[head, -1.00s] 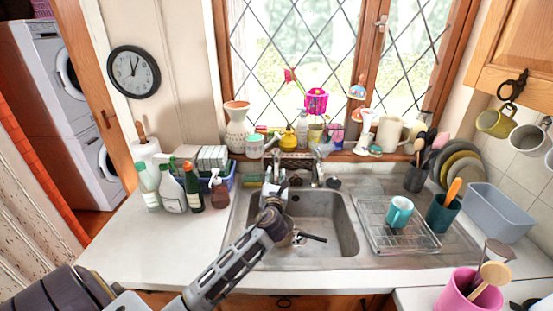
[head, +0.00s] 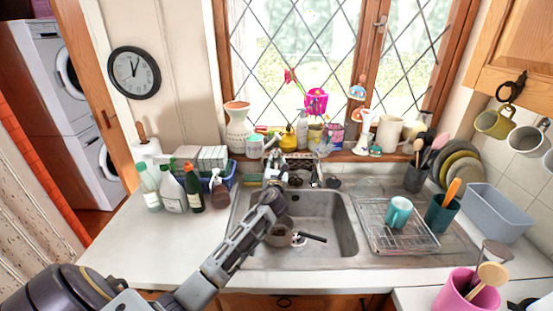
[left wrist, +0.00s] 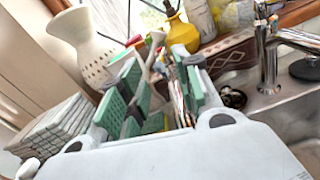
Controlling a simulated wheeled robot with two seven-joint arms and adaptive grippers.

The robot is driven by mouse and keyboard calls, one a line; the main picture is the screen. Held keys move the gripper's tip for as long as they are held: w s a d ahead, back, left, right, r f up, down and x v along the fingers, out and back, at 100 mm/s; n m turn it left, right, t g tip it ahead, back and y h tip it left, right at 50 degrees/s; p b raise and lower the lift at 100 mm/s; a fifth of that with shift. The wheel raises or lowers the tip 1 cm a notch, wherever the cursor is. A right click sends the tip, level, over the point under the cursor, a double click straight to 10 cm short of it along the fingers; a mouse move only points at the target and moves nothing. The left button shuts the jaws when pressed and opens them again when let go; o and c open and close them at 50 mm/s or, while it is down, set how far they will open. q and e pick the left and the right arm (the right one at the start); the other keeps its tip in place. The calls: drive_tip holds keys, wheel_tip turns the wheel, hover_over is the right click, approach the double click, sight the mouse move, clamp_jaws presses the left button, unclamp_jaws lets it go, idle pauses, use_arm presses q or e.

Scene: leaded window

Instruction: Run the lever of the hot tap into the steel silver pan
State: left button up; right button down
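Chrome tapware (head: 316,176) stands at the sink's back, right of the gripper; a chrome tap post (left wrist: 267,55) also shows in the wrist view. I cannot tell which lever is hot. My right gripper is not in view.
Bottles (head: 172,188) and a blue caddy stand left of the sink. A vase (head: 238,128) and a yellow bottle (head: 289,138) line the sill. A rack (head: 388,238) with a teal mug (head: 398,212) lies right of the bowl. The left worktop's front is clear.

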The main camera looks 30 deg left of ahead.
sight(277, 156)
use_arm(q)
drive_tip(key=shift+x, duration=2.3)
drive_tip(key=shift+c, duration=0.5)
clamp_jaws()
